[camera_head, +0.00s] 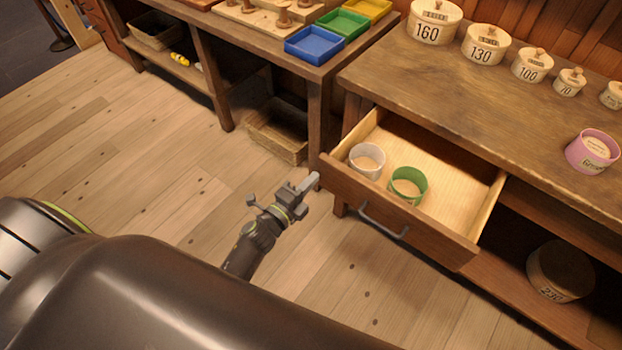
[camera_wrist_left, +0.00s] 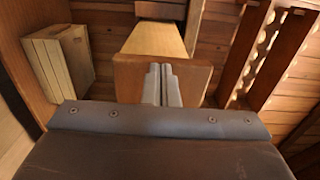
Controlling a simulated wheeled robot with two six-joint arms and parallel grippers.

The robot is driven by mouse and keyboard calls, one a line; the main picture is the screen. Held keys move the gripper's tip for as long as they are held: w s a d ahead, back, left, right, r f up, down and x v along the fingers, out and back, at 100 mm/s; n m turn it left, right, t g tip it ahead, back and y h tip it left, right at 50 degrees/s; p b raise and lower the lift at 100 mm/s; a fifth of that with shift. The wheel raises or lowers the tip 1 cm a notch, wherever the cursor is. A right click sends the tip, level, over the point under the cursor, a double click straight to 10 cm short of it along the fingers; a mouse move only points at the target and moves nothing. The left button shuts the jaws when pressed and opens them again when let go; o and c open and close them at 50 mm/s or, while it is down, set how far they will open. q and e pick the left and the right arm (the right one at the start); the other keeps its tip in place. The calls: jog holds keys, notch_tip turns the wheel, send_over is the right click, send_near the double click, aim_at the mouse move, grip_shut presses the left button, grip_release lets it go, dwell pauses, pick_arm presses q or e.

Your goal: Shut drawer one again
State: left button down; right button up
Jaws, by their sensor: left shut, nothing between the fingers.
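Drawer one (camera_head: 455,178) is pulled out of the wooden cabinet; its pale inside shows from above. A bar handle (camera_head: 384,222) is on its brown front. Inside, towards the front, stand a white round container (camera_head: 367,161) and a green one (camera_head: 408,186). My left gripper (camera_head: 308,183) is shut and empty, with its tips close to the left end of the drawer front. In the left wrist view its closed fingers (camera_wrist_left: 163,85) are in front of a brown wood panel (camera_wrist_left: 132,80), which looks like the drawer front. I cannot tell if they touch it. My right gripper is out of view.
Lidded round boxes (camera_head: 486,45) and a pink container (camera_head: 592,151) stand on the cabinet top. A large round box (camera_head: 560,272) sits on the lower shelf. A workbench with blue (camera_head: 313,44), green and yellow trays stands left. Open floor (camera_head: 150,160) lies left of the gripper.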

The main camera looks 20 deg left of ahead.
pick_arm(q)
jog(key=shift+w, duration=0.3)
